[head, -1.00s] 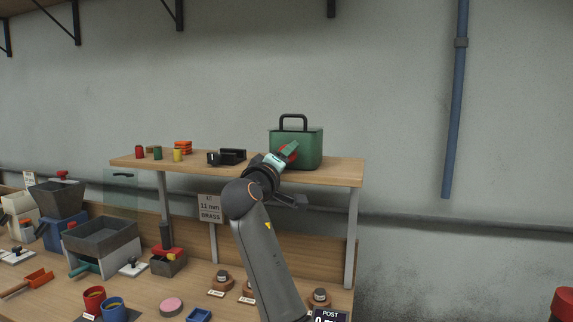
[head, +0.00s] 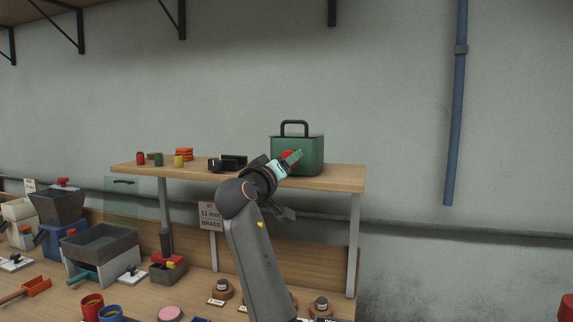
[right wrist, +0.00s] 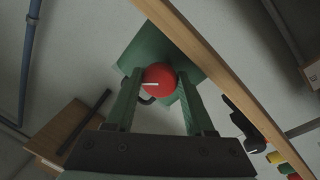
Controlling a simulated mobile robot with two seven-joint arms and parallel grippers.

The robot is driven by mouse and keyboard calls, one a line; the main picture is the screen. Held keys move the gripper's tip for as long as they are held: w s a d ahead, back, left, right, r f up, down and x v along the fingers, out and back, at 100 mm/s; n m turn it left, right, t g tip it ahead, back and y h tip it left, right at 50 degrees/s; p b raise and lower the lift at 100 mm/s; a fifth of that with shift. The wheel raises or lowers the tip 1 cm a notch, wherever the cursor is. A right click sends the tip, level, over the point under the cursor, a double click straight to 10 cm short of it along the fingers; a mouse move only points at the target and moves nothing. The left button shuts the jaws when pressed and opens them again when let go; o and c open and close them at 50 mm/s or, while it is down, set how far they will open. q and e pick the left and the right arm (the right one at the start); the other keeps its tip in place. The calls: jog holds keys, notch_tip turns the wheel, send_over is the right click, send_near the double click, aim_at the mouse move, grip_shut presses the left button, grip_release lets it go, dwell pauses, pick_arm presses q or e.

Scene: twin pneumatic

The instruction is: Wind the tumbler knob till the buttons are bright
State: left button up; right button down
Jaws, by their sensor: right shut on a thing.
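The tumbler is a green box (head: 312,155) with a black top handle, standing on the raised wooden shelf. Its round red knob (head: 287,155) faces me and is partly covered by my right gripper (head: 292,158). In the right wrist view the red knob (right wrist: 160,80), with a white line on its face, sits between the two green fingers of my right gripper (right wrist: 160,88). The gripper is shut on the knob. The green box (right wrist: 187,50) shows behind it. No buttons can be made out, and the box's inside is hidden. My left gripper is out of view.
The shelf (head: 340,178) also holds a black holder (head: 234,161) and several small coloured cylinders left of the tumbler. Below, the bench carries a grey hopper (head: 58,205), a grey bin (head: 104,242) and cups. A sign (head: 211,217) hangs under the shelf.

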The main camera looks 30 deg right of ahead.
jog(key=shift+c, duration=1.4)
grip_release()
jog(key=b+v, duration=0.2)
jog(key=v, duration=1)
jog(key=shift+s+a+b, duration=0.2)
jog(key=shift+b, duration=0.1)
